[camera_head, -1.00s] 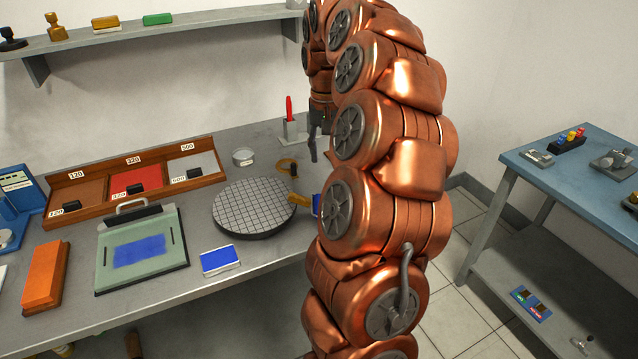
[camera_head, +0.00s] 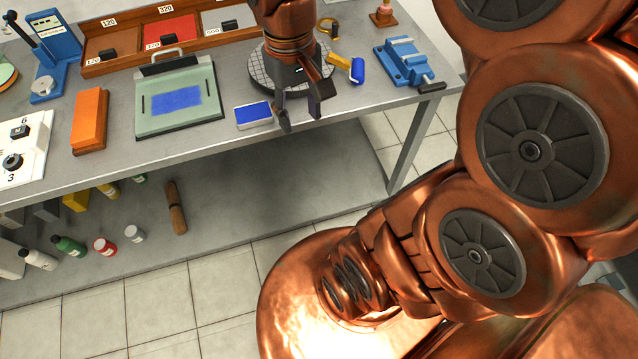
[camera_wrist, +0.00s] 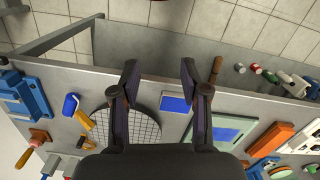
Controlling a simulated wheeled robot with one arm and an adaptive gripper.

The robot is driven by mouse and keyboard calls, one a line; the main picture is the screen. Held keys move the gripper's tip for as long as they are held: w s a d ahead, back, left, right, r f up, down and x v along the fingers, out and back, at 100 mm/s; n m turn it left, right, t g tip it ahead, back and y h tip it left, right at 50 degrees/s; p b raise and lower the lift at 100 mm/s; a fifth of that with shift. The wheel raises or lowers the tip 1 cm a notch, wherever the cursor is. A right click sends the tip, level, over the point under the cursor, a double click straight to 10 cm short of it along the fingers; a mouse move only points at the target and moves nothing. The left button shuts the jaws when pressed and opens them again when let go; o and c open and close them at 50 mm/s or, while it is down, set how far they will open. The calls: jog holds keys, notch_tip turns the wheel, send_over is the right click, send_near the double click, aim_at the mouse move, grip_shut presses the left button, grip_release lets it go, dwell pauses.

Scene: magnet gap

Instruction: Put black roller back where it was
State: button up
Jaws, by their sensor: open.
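No plainly black roller shows. A roller with a blue drum (camera_head: 357,70) and a yellow handle lies on the bench beside the round gridded plate (camera_head: 262,75). In the wrist view the blue roller (camera_wrist: 71,104) is at the left, apart from my gripper. My gripper (camera_head: 300,117) is open and empty, pointing down near the bench's front edge, right of the blue pad (camera_head: 253,114). The wrist view shows my gripper's (camera_wrist: 159,72) fingers spread, with the bench edge between them. A brown rod-like tool (camera_head: 175,208) lies on the lower shelf.
A green-framed board (camera_head: 180,118), an orange block (camera_head: 89,120) and a sectioned wooden tray (camera_head: 94,68) stand to the left. A blue vise (camera_head: 402,62) stands to the right. Several bottles stand on the lower shelf (camera_head: 270,185). The bench front is partly clear.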

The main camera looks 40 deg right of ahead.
jog(key=s+a+f, duration=0.2)
jog(key=s, duration=0.3)
jog(key=s+a+f+n, duration=0.1)
jog(key=s+a+f, duration=0.1)
jog(key=s, duration=0.4)
jog(key=shift+s+a+f+g, duration=0.15)
jog(key=shift+a+f+g, duration=0.1)
jog(key=shift+f+g, duration=0.25)
jog(key=shift+r, duration=0.1)
jog(key=shift+r+p, duration=1)
jog(key=shift+p, duration=0.15)
